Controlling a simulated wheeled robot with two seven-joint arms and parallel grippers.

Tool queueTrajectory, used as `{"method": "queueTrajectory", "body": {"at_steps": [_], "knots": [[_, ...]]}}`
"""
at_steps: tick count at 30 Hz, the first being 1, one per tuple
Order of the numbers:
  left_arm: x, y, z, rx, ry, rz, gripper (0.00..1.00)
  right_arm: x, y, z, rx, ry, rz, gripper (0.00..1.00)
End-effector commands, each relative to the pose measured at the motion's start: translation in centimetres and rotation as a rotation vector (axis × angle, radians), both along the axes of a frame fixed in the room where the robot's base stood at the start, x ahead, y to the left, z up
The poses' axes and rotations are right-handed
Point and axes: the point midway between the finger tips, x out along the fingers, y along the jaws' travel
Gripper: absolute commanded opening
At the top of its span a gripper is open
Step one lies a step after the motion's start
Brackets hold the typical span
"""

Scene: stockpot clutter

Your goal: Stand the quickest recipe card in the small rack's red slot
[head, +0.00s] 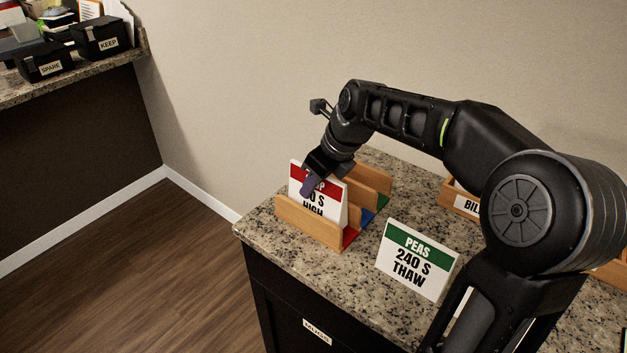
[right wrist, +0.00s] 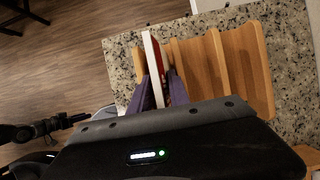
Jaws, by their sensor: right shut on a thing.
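A white recipe card with a red header (head: 324,208) stands in the front slot of the small wooden rack (head: 308,226), with its lower edge hidden behind the front wall. Its text is partly covered; "HIGH" shows. Red floor shows beside it in that slot; blue and green mark the slots behind. My right gripper (head: 312,183) is shut on this card's upper part. In the right wrist view the card (right wrist: 154,62) is edge-on between the fingers (right wrist: 154,95), beside the rack's dividers (right wrist: 228,70). A green-headed card, "PEAS 240 S THAW" (head: 415,262), stands on the counter right of the rack.
The granite counter (head: 350,285) is bare in front of the rack, and its left edge is close by. A wooden box with a "BILL…" label (head: 466,206) is behind my right arm. Black bins "SPARE" (head: 46,66) and "KEEP" (head: 101,44) stand on another counter, far left.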

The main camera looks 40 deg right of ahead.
Motion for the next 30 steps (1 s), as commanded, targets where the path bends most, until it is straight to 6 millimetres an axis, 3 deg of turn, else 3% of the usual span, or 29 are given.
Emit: {"method": "queueTrajectory", "body": {"at_steps": [10, 11, 20, 30], "knots": [[0.01, 0.00, -0.12, 0.000, 0.000, 0.000, 0.36, -0.01, 0.02, -0.22, 0.001, 0.000, 0.000, 0.00], [0.01, 0.00, -0.12, 0.000, 0.000, 0.000, 0.36, 0.00, 0.02, -0.22, 0.001, 0.000, 0.000, 0.23], [0.00, 0.00, -0.12, 0.000, 0.000, 0.000, 0.36, -0.01, 0.02, -0.22, 0.001, 0.001, 0.000, 0.48], [0.00, 0.00, 0.24, 0.000, 0.000, 0.000, 0.36, -0.01, 0.02, 0.14, 0.001, 0.000, 0.000, 0.48]]}}
